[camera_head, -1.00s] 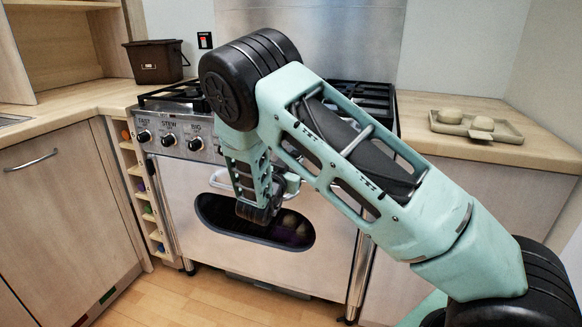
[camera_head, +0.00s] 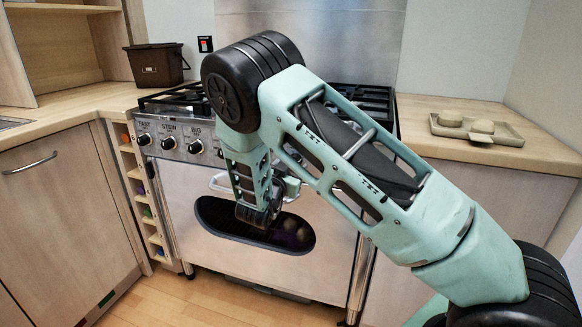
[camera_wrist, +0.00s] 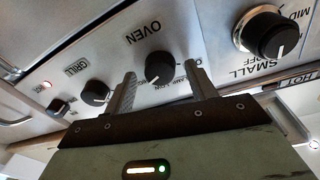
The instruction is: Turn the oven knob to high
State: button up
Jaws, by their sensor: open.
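The oven knob (camera_wrist: 159,67) is black and round with a white pointer line. It sits under the label OVEN on the steel panel in the wrist view. Lettering beside it, including LOW, is partly covered by my fingers. My gripper (camera_wrist: 160,72) is open, with one finger on each side of the oven knob. I cannot tell whether either finger touches it. In the head view my arm hides the oven knob and the gripper fingers. The range cooker (camera_head: 185,200) stands against the back wall there.
In the wrist view the grill knob (camera_wrist: 96,92) is to the left and the knob labelled SMALL (camera_wrist: 271,35) to the right. In the head view more knobs (camera_head: 168,142) line the panel's left. A tray (camera_head: 478,128) and a dark bin (camera_head: 156,64) stand on the counters.

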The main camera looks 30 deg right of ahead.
jog(key=v, duration=1.7)
jog(key=shift+p, duration=0.3)
jog(key=shift+s+a, duration=0.1)
jog(key=shift+a, duration=0.05)
